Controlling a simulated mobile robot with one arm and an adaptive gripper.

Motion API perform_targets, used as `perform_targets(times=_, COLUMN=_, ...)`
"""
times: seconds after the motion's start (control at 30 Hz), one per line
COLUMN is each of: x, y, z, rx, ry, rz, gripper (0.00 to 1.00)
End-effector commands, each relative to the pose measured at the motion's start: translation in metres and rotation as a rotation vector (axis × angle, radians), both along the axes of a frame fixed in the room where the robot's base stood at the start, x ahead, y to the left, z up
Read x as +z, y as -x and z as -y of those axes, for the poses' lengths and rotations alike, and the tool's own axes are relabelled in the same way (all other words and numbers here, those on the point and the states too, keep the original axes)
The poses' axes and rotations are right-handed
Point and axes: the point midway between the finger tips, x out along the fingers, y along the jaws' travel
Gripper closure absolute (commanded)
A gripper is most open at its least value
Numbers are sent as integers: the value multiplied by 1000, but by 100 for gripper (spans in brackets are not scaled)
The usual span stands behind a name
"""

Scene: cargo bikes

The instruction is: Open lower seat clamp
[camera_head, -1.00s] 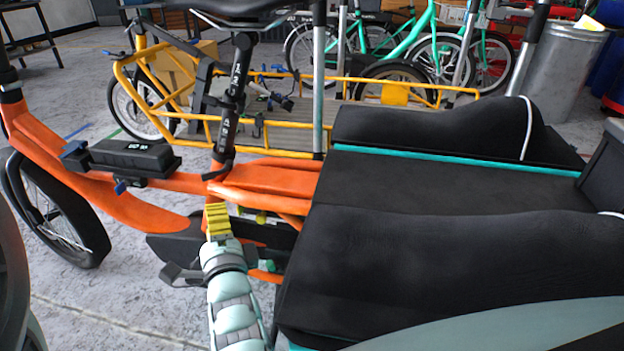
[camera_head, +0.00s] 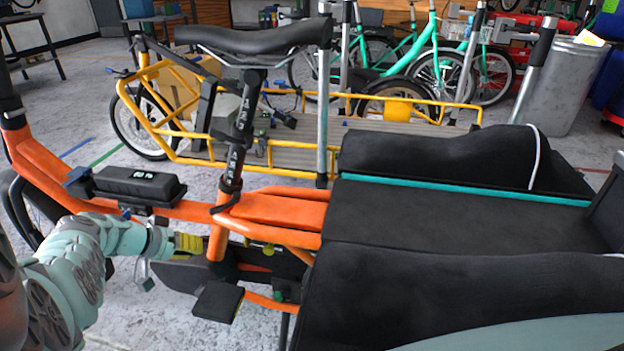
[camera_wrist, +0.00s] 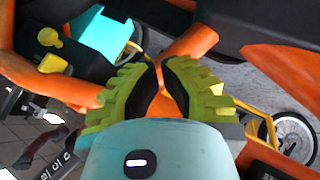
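The orange cargo bike's black seat post (camera_head: 238,140) rises upright under a black saddle (camera_head: 255,37). A black collar (camera_head: 230,184) sits where the post enters the orange frame tube, with a dark curved lever-like part (camera_head: 228,204) just below it. This looks like the lower clamp; whether it is open is too small to tell. My gripper (camera_head: 190,243) is left of the orange seat tube (camera_head: 217,238), below the clamp. In the wrist view its yellow-green fingers (camera_wrist: 160,80) stand slightly apart, with orange visible between them. Nothing is clearly held.
A black battery box (camera_head: 140,184) lies on the frame above my arm. A black pedal (camera_head: 218,302) stands below right of my gripper. Black padded cargo sides (camera_head: 430,285) fill the right. A yellow cargo bike (camera_head: 300,170) stands behind.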

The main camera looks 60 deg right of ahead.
Motion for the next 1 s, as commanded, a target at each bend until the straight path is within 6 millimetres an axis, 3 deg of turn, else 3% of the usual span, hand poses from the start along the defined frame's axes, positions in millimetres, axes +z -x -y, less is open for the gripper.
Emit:
perform_targets(times=0.03, x=27, y=-8, z=-8, rx=25, ry=43, rz=-102, gripper=100)
perform_targets(times=0.2, x=113, y=-16, z=-27, rx=53, ry=207, rz=-401, gripper=100)
perform_targets(times=0.3, x=151, y=-19, z=-36, rx=49, ry=284, rz=-500, gripper=100)
perform_targets(times=0.4, x=173, y=-20, z=-42, rx=42, ry=328, rz=-552, gripper=100)
perform_targets(times=0.53, x=181, y=-18, z=-39, rx=38, ry=345, rz=-572, gripper=100)
perform_targets(times=0.67, x=178, y=-10, z=-24, rx=33, ry=344, rz=-572, gripper=100)
perform_targets(times=1.0, x=157, y=20, z=38, rx=28, ry=343, rz=-571, gripper=100)
